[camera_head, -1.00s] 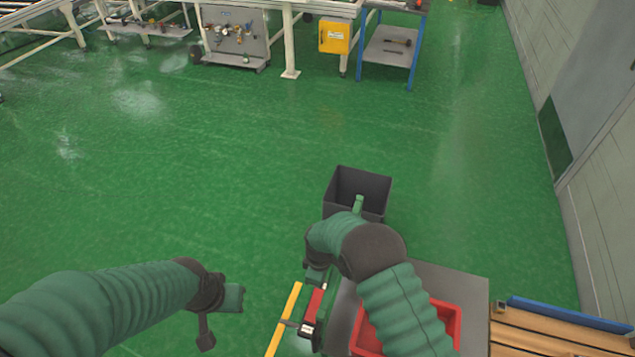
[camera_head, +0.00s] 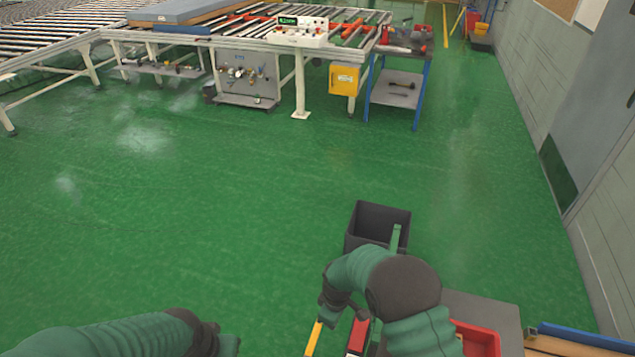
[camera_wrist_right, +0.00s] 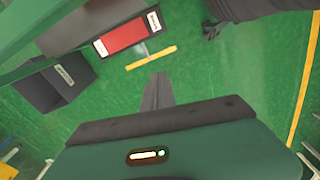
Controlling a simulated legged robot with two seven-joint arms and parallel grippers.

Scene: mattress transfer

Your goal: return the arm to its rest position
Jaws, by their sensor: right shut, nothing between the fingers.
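My right arm reaches forward at the lower right of the head view and bends down. My right gripper shows in the wrist view as dark fingers (camera_wrist_right: 158,90), shut and empty above the green floor. My left arm lies low along the bottom edge of the head view. My left gripper (camera_head: 228,345) is cut off by the frame edge, so its jaws cannot be judged.
A dark open bin (camera_head: 362,243) stands ahead of my right arm. A red bin (camera_head: 482,342) and a red-topped case (camera_wrist_right: 125,35) sit close by. The roller conveyor (camera_head: 85,48) and blue-legged cart (camera_head: 398,88) are far back. The middle floor is clear.

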